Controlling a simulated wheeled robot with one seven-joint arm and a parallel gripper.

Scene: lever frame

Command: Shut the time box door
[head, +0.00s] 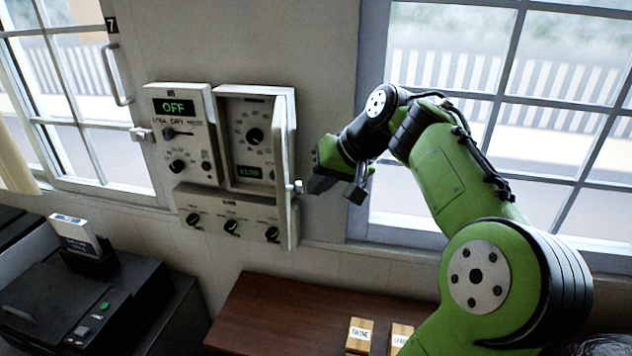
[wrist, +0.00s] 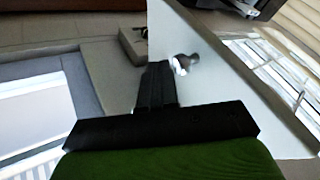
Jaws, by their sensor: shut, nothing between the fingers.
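The time box (head: 250,138) is on the wall with its dials and a green display showing. Its door (head: 286,170) is hinged on the right side and stands open, sticking out from the wall, nearly edge-on in the head view. A small knob (head: 298,187) is on the door's outer face near its free edge. My gripper (head: 312,186) is shut and empty, to the right of the door, close to the knob. In the wrist view the door (wrist: 215,75) is a pale panel, and the shut fingers (wrist: 157,75) point beside the knob (wrist: 184,64). I cannot tell whether they touch.
A box reading OFF (head: 180,130) is left of the time box, and a panel with several knobs (head: 230,215) is below. Windows flank the wall. A brown table (head: 265,310) with wooden blocks (head: 360,335) and a black printer (head: 80,300) stand below.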

